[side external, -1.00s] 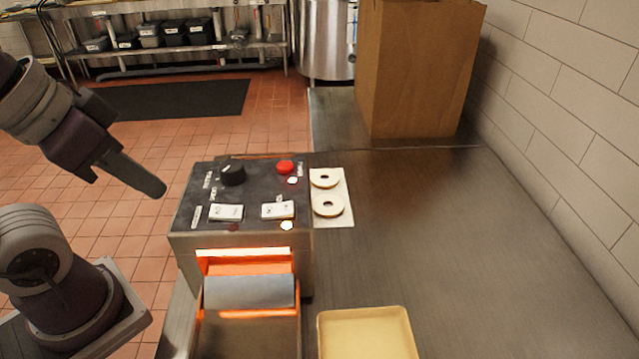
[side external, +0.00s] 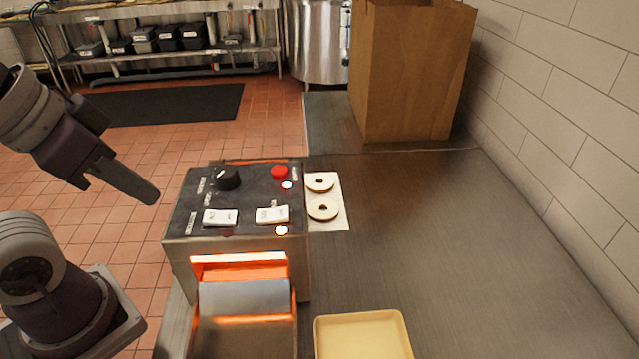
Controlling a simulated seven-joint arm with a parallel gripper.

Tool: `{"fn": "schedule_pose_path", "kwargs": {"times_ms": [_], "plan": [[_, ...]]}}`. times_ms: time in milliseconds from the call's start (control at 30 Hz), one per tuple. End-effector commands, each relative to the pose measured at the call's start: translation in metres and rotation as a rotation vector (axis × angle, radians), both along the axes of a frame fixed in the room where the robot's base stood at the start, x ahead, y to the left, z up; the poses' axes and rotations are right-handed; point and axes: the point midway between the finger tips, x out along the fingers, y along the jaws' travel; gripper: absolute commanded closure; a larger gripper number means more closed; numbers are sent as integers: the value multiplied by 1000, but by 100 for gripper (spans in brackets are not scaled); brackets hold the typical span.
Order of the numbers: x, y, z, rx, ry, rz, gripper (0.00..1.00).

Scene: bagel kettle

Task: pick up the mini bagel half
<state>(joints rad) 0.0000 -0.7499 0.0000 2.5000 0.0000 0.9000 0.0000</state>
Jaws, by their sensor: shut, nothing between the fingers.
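Two mini bagel halves lie on a white sheet (side external: 328,222) on the steel counter, just right of the toaster. The far bagel half (side external: 309,184) and the near bagel half (side external: 312,211) both look ring-shaped and pale with a darker edge. My gripper (side external: 153,196) is at the left, raised in front of the tiled floor and apart from the toaster and the bagel halves. It is shut and empty.
The toaster (side external: 190,228) with knobs, switches and a glowing front opening stands between my gripper and the bagel halves. A pale yellow tray (side external: 362,340) sits at the front. A tall brown paper bag (side external: 410,75) stands at the back. The counter's right side is clear.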

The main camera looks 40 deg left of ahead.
Motion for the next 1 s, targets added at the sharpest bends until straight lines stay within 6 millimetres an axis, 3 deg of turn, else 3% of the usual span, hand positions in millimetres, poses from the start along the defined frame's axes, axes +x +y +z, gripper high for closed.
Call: {"fn": "schedule_pose_path", "kwargs": {"times_ms": [67,467,733,800,867,967,1000], "plan": [[0,0,0,0,0,0,90],[0,0,0,0,0,0,13],[0,0,0,1,0,-2,13],[9,1,6,20,11,-37,13],[28,2,16,66,35,-121,13],[89,6,33,193,102,-367,13],[118,7,35,252,134,-485,13]]}}
